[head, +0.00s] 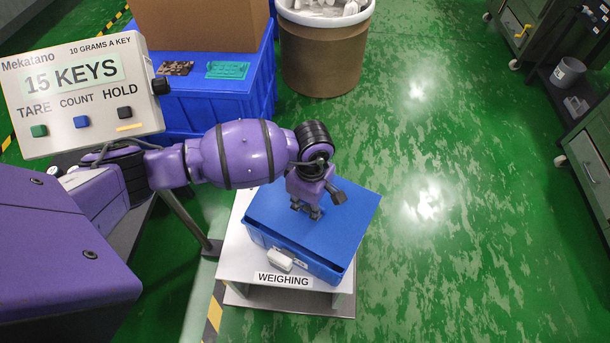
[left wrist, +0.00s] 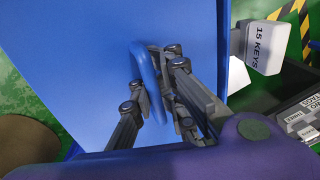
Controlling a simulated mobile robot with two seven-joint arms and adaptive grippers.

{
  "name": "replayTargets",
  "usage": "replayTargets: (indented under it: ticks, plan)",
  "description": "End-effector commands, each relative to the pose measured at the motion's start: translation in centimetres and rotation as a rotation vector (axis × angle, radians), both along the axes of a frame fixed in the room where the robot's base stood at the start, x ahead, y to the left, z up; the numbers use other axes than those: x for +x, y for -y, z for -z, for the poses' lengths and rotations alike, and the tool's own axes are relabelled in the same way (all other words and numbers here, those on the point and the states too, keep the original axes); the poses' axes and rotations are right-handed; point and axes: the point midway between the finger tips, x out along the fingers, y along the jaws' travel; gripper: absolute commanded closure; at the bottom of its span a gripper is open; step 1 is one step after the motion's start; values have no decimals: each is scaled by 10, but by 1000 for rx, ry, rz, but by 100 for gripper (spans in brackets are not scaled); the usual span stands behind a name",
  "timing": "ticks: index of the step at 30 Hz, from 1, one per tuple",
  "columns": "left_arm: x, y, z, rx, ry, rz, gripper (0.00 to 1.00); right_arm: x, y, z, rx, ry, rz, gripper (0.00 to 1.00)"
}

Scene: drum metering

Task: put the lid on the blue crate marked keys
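The blue lid (head: 345,215) lies over the blue crate (head: 318,265) on the weighing stand. My left gripper (head: 306,213) is over the middle of the lid. In the left wrist view my left gripper (left wrist: 156,90) has its fingers on both sides of the lid's blue loop handle (left wrist: 137,58) and looks shut on it. The white tag reading 15 KEYS (left wrist: 258,48) stands at the crate's side; it also shows in the head view (head: 281,260). My right gripper is out of view.
The white weighing stand (head: 237,262) carries the crate. A display (head: 80,95) reads 15 KEYS. Blue containers (head: 205,105) with a cardboard box (head: 200,25) and a brown drum (head: 322,60) stand behind. Green floor to the right is clear up to the grey cabinets (head: 590,160).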

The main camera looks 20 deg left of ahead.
Motion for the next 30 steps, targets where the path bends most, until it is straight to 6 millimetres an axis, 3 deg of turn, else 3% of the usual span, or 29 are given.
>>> replayTargets:
  ticks: [30]
  plan:
    - [-18, -5, 19, 8, -7, 2, 100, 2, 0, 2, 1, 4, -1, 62]
